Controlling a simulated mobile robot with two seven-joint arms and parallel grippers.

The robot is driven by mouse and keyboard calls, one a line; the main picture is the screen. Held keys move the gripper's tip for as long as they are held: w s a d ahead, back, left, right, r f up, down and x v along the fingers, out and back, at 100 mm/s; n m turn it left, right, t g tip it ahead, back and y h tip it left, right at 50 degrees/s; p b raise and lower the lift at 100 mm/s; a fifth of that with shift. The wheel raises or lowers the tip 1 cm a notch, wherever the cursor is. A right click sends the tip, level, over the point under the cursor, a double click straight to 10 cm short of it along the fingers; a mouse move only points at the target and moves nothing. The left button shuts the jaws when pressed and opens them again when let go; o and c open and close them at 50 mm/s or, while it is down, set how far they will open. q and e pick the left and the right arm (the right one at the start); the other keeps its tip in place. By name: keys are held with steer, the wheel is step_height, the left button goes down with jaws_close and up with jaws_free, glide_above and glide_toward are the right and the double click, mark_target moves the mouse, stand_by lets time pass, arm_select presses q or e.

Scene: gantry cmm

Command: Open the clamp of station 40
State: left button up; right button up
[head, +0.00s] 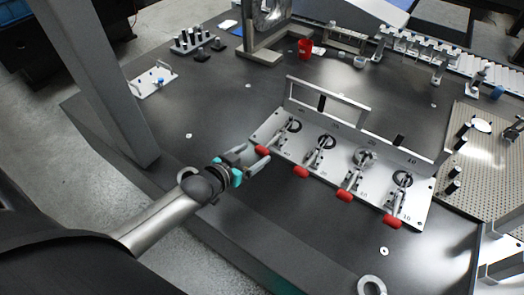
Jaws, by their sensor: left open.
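A pale fixture plate (425,217) carries a row of toggle clamps with red handles. Whether a finger touches the handle cannot be told. My right gripper is out of view.
The other red handles (301,172), (345,195) and (392,221) stick out along the plate's front edge. An upright frame (328,98) stands behind the clamps.

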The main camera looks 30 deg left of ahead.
mark_target(261, 149)
arm_select(q)
steer(key=shift+b+x, duration=0.8)
steer(key=shift+x, duration=1.9)
steer(key=shift+c, duration=0.3)
jaws_close()
